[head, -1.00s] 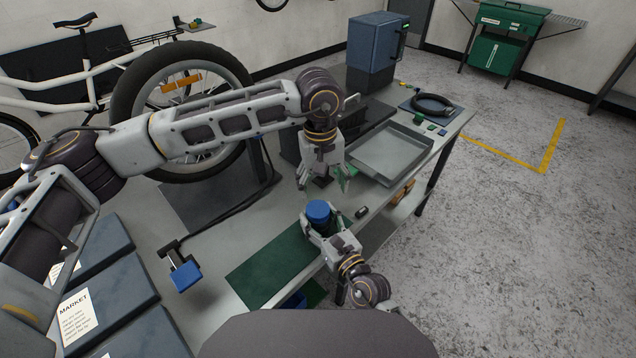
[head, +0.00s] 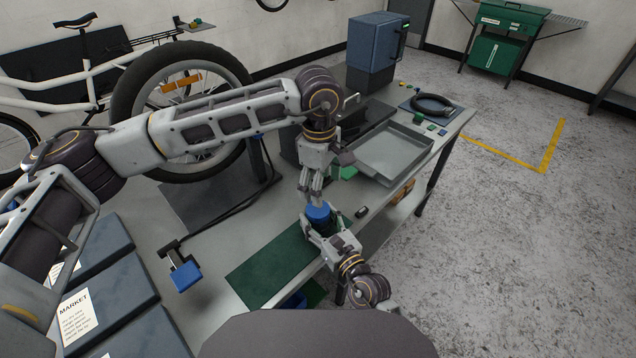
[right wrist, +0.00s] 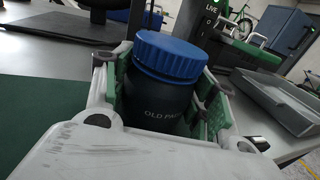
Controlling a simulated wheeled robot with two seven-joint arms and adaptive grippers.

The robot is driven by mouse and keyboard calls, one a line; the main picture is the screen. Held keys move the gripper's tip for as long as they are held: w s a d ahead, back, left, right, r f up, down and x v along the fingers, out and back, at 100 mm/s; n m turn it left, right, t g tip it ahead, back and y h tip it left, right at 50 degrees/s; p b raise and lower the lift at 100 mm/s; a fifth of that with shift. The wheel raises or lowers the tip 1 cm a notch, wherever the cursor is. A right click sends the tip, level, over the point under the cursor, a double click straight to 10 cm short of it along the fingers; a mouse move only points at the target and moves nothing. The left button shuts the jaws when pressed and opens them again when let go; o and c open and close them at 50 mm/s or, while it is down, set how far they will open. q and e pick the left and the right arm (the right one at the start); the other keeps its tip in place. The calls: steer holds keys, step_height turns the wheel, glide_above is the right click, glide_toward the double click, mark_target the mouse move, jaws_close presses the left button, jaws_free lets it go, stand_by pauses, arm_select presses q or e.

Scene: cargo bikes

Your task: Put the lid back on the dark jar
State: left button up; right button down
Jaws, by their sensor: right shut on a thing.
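The dark jar (right wrist: 158,100), with "OLD PA..." lettering, stands upright between the green-padded fingers of my right gripper (right wrist: 165,110). The right gripper is shut on it. A ribbed blue lid (right wrist: 171,56) sits on the jar's mouth and looks about level; I cannot tell if it is screwed down. In the head view the lid (head: 318,212) shows above the right gripper (head: 322,228), near the bench's front edge. My left gripper (head: 314,195) points down, its fingertips just behind or above the lid. Its fingers look close together, but their gap is unclear. I see no left fingers on the lid in the right wrist view.
A green mat (head: 275,266) lies left of the jar on the bench. A grey tray (head: 393,152) is behind and right. A small dark item (head: 362,211) lies right of the jar. A blue-headed tool (head: 184,276) and a bike wheel (head: 180,100) are to the left.

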mark_target(318, 219)
arm_select(q)
steer(key=n, duration=0.4)
steer(key=shift+a+n, duration=0.15)
steer(key=shift+n, duration=0.25)
steer(key=n, duration=0.4)
steer(key=shift+a+n, duration=0.1)
steer(key=shift+n, duration=0.3)
steer(key=n, duration=0.4)
steer(key=shift+a+n, duration=0.1)
steer(key=shift+n, duration=0.2)
steer(key=n, duration=0.4)
steer(key=shift+s+n, duration=0.1)
steer(key=shift+n, duration=0.3)
steer(key=shift+f, duration=0.1)
steer(key=shift+f, duration=3.95)
